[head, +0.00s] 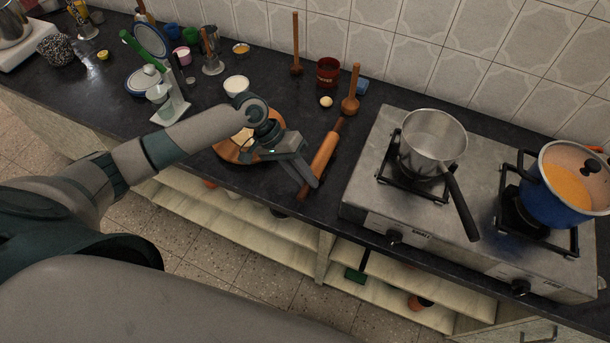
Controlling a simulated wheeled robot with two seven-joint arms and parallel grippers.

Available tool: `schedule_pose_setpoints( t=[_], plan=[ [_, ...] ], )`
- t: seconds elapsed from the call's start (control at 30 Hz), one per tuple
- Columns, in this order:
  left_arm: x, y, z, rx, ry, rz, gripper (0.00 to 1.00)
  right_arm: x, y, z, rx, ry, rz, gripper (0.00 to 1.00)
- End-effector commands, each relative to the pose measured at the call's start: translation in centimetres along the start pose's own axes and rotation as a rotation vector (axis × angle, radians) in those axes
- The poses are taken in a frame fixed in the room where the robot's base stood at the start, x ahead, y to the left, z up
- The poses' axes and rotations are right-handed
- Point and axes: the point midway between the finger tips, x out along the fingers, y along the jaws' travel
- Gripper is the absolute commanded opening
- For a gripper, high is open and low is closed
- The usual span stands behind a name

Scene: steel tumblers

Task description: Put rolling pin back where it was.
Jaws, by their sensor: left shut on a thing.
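The wooden rolling pin (323,152) is on or just above the dark counter, between the wooden board and the stove. It points from the counter's front edge back toward the wall. My left gripper (309,186) is shut on its near end, close to the front edge. The fingers hide part of that near handle. I cannot tell whether the pin touches the counter. My right gripper is not in view.
A gas stove (372,208) with a steel saucepan (432,135) and a blue pot (556,199) stands to the right. A round wooden board (228,152) lies under my left wrist. An egg (326,101), a red mug (328,71) and wooden tools (351,92) stand behind.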

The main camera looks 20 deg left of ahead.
Motion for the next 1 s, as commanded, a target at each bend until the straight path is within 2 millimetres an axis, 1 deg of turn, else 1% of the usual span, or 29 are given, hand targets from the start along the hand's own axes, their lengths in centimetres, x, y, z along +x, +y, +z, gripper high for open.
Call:
schedule_pose_setpoints(
  t=[0.7, 0.73, 0.8, 1.0],
  plan=[
    [0.9, -0.6, 0.0, 0.0, 0.001, 0.001, 0.0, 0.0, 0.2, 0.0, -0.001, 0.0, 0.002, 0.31],
    [1.0, -0.7, 0.0, -0.001, -0.001, 0.0, 0.2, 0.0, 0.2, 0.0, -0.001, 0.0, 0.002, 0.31],
    [1.0, -0.7, 0.0, -0.001, -0.001, 0.0, 0.36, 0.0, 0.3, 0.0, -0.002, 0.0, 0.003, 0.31],
    [1.0, -0.7, 0.0, -0.001, 0.0, 0.0, 0.36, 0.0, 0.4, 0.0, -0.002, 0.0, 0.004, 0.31]
  ],
)
